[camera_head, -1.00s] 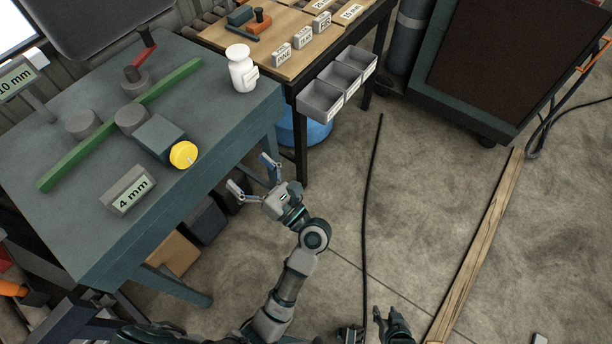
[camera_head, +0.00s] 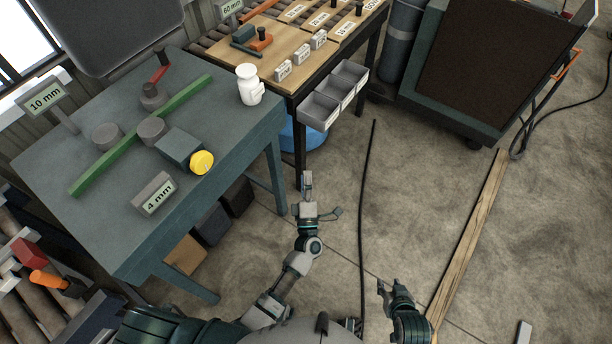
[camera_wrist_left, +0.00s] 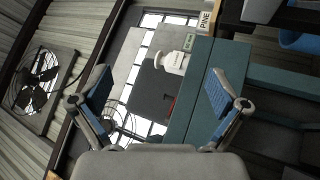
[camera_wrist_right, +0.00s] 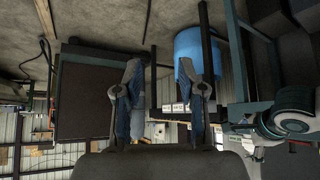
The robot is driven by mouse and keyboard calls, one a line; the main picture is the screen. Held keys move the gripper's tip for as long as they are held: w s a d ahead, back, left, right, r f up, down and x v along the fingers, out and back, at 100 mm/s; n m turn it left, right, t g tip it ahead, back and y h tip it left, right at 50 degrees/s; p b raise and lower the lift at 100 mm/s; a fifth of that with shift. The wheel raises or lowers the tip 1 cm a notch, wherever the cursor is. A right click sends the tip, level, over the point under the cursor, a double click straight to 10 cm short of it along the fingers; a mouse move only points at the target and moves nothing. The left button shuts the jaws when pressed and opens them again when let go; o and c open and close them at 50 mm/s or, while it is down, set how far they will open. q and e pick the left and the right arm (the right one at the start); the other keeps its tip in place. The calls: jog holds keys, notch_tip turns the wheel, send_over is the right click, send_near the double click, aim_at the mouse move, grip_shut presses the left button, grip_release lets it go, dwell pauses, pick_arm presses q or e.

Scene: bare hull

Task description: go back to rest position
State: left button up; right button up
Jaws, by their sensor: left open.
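My left gripper (camera_head: 322,197) is open and empty. It hangs over the floor to the right of the green workbench (camera_head: 230,150). In the left wrist view its two blue-padded fingers (camera_wrist_left: 159,95) stand wide apart with nothing between them. My right gripper (camera_head: 387,288) is low over the concrete floor, right of the black cable and near the wooden plank. In the right wrist view its fingers (camera_wrist_right: 160,75) are apart, with nothing held between them. Both grippers are clear of the furniture in the head view.
The workbench carries a white bottle (camera_head: 248,85), a green bar (camera_head: 120,155), a yellow-ended block (camera_head: 201,162) and a 4 mm sign (camera_head: 154,195). A wooden-topped table (camera_head: 262,60) with grey bins (camera_head: 337,95) stands behind. A black cable (camera_head: 364,210) and plank (camera_head: 470,240) lie on open floor.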

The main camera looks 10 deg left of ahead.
pick_arm(q)
jog(key=shift+f, duration=0.2)
jog(key=shift+d, duration=0.15)
pick_arm(e)
jog(key=shift+d, duration=0.1)
